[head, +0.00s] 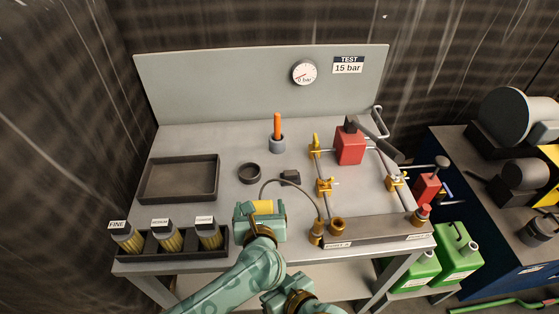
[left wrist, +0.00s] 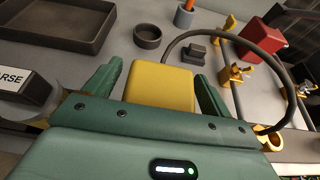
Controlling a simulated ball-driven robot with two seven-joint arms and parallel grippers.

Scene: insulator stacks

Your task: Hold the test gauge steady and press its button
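A yellow boxy body (head: 262,207), which I take for the test gauge, sits between the fingers of my left gripper (head: 260,212). In the left wrist view the yellow body (left wrist: 160,86) fills the space between the green fingers of my left gripper (left wrist: 158,88), so the gripper looks shut on it. A dark hose (head: 291,183) arcs from behind the body to a brass fitting (head: 317,232) on the bench. No button shows; the gauge's far side is hidden.
The grey bench holds a dark tray (head: 180,178), a dark ring (head: 249,173), a small black block (head: 290,177), a cup with an orange-handled tool (head: 277,143), brush holders (head: 168,240) and a red block (head: 349,147) among yellow clamps. A round dial (head: 304,73) is on the back panel.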

